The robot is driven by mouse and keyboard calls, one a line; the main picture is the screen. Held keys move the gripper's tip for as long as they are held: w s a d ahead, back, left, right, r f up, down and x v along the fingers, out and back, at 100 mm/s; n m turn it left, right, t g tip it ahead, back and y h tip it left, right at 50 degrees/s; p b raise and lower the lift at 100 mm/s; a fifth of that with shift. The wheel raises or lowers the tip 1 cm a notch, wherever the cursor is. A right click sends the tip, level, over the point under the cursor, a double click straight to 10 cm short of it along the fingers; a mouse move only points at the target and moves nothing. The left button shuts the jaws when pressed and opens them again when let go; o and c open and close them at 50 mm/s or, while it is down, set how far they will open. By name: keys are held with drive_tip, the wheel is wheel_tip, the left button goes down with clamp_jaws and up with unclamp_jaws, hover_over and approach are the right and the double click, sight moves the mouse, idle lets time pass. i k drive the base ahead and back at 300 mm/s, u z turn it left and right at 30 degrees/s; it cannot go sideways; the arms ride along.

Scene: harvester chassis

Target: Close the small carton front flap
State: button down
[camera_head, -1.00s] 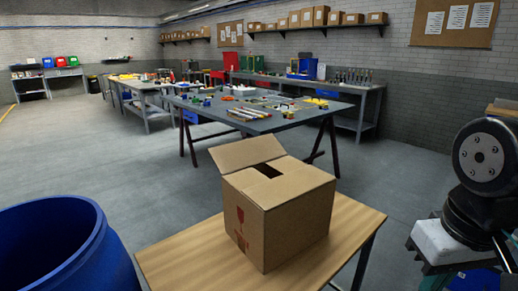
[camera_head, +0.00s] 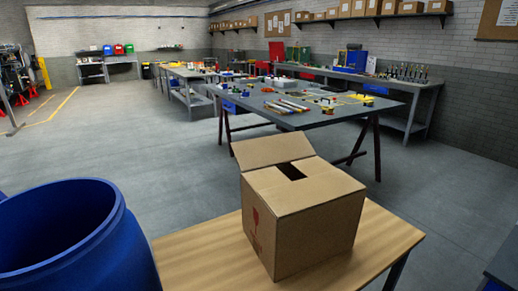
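A small brown carton (camera_head: 303,223) stands upright on a wooden-topped table (camera_head: 195,258) in the lower middle of the head view. One flap (camera_head: 273,149), at its far left side, stands up and leans outward. The other top flaps lie about flat, with a dark square gap (camera_head: 290,172) between them beside the raised flap. A red printed mark shows on the carton's left face. My gripper is not in view, and nothing touches the carton.
A large blue barrel (camera_head: 75,240) stands at the lower left, close to the table. A long workbench (camera_head: 330,117) with tools and parts is behind the carton. Open grey floor (camera_head: 110,150) lies to the left. A dark edge (camera_head: 503,262) shows at the lower right.

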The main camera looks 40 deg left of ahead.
sight(254, 154)
drive_tip(key=k, duration=0.85)
drive_tip(key=u, duration=1.55)
drive_tip(key=i, duration=0.5)
drive_tip(key=u, duration=0.1)
